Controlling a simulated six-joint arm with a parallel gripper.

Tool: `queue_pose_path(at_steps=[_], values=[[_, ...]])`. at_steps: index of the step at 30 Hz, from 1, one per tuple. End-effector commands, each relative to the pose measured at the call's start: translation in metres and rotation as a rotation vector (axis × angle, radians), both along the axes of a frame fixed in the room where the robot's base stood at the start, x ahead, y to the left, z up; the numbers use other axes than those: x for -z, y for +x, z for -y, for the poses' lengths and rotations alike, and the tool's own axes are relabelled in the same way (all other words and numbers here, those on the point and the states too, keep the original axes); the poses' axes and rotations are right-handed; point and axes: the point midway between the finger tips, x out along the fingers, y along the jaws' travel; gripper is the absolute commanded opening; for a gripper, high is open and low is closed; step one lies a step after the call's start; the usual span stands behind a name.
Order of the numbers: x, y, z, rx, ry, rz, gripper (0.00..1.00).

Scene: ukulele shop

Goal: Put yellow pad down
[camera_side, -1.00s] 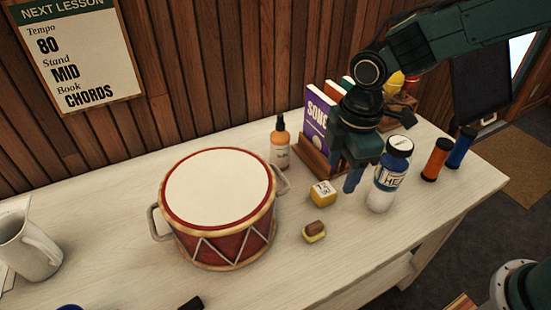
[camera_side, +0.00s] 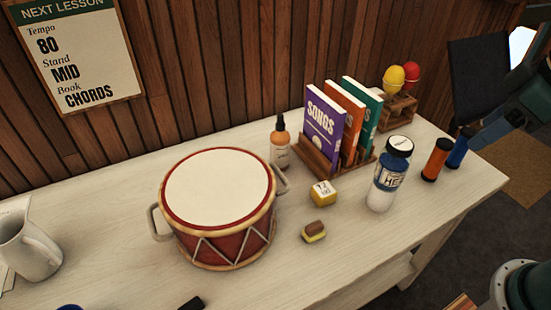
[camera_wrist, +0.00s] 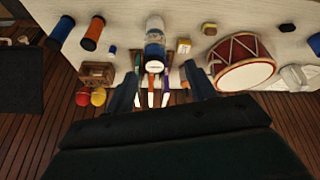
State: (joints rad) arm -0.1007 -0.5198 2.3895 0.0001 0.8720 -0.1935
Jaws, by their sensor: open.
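The yellow pad (camera_side: 313,233) is a small block with a brown top and a yellow lower part. It rests on the pale table in front of the yellow cube and right of the drum. In the wrist view the pad (camera_wrist: 209,29) lies near the top, beside the drum. My gripper (camera_wrist: 160,72) shows in the wrist view with its two dark fingers apart and nothing held between them.
A red drum (camera_side: 221,235), a yellow cube (camera_side: 323,194), a blue-labelled jar (camera_side: 388,177), an orange bottle (camera_side: 280,147) and a rack of song books (camera_side: 324,130) stand around the pad. Orange (camera_side: 436,160) and blue rolls stand at the right. The table front is clear near the pad.

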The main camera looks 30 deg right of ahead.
Motion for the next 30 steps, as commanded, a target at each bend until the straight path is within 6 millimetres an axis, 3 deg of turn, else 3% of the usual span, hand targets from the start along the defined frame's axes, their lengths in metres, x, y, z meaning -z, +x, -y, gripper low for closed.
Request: queue_pose_path(at_steps=[4, 10, 30], values=[[-0.002, -0.025, 0.013, 0.138, 0.041, 0.046, 0.55], [-0.001, -0.044, 0.021, 0.25, 0.08, 0.08, 0.55], [-0.001, -0.049, 0.023, 0.276, 0.089, 0.087, 0.55]])
